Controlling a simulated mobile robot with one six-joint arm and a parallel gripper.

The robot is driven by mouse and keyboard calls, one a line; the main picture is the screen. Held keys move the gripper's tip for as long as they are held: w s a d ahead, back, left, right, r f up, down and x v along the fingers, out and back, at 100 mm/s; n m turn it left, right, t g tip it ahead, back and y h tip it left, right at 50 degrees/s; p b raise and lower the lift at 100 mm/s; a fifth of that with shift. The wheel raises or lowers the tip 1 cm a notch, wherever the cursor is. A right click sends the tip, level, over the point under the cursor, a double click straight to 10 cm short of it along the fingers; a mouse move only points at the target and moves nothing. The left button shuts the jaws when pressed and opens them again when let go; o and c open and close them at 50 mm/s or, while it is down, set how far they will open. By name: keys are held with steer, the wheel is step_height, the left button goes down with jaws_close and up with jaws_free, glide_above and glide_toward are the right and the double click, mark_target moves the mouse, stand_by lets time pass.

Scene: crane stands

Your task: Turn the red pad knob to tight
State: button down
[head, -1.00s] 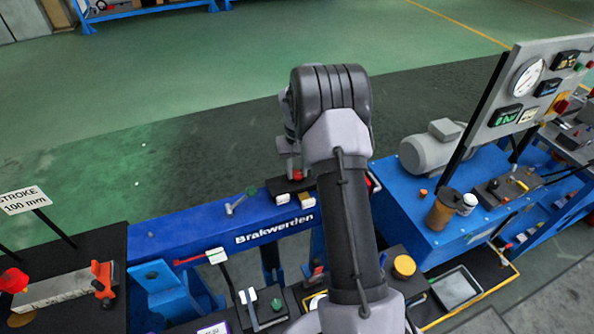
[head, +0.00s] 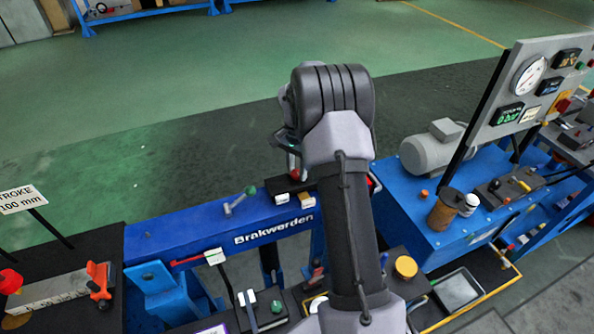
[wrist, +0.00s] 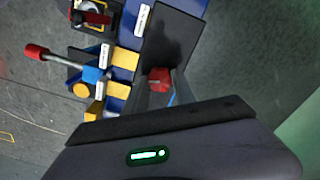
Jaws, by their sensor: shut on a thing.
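The red pad knob (wrist: 158,77) sits between my gripper's fingertips (wrist: 161,90) in the wrist view, at the edge of a black plate (wrist: 172,45). The fingers are shut on its sides. My arm hides part of the black plate there. I cannot read any mark of how tight the knob is.
The blue Brakwerden beam (head: 180,230) runs beneath, with a green-tipped lever (head: 240,199) on it. White labels and yellow blocks (wrist: 124,60) lie beside the plate. A red-handled lever (wrist: 40,52) stands out to the left. A gauge panel (head: 530,85) stands at right.

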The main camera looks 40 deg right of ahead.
mark_target(297, 172)
steer(key=shift+m, duration=0.5)
stand_by(0.3)
steer(key=c, duration=1)
jaws_free()
steer(key=shift+c, duration=0.2)
steer(key=shift+r, duration=0.1)
step_height(297, 172, up, 17)
steer(key=p, duration=0.4)
steer(key=shift+r, duration=0.15)
